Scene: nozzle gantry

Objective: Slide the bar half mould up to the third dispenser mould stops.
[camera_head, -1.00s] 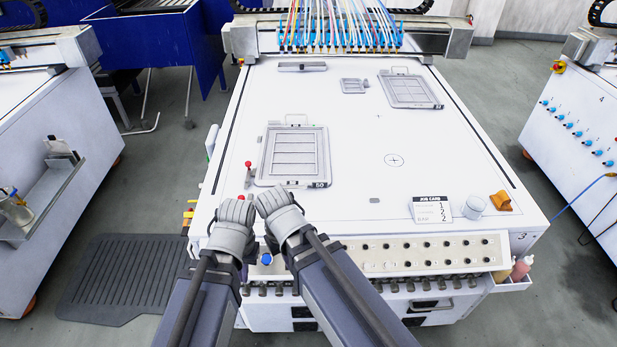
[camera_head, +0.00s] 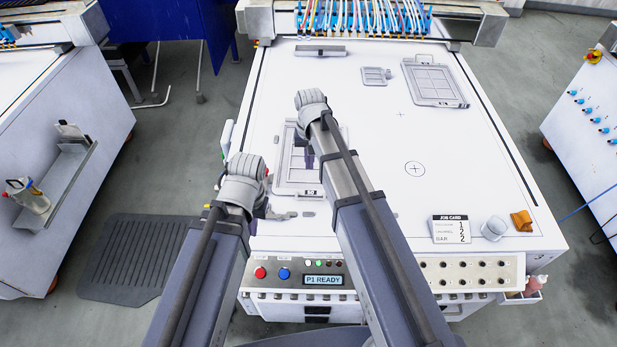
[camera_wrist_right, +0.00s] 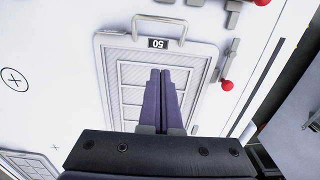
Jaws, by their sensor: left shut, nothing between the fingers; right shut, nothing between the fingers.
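The mould (camera_head: 283,178), a grey flat frame with slots and a 50 label, lies on the white table at left of centre, partly hidden by my right arm. It also shows in the right wrist view (camera_wrist_right: 110,80), with a wire handle beside the label. My right gripper (camera_head: 309,163) is shut and empty, pointing down over the slotted middle; its purple fingers show in the right wrist view (camera_wrist_right: 165,73). I cannot tell whether they touch. My left gripper (camera_head: 263,210) is shut and empty, near the mould's near left corner. A grey bar (camera_head: 321,51) at the far end may be the stops.
A small mould (camera_head: 376,76) and a larger one (camera_head: 435,82) lie at the far right. Hoses hang from the gantry behind. A job card (camera_head: 450,229), a white cup (camera_head: 494,228) and an orange object (camera_head: 522,221) stand at the near right. The middle right is clear.

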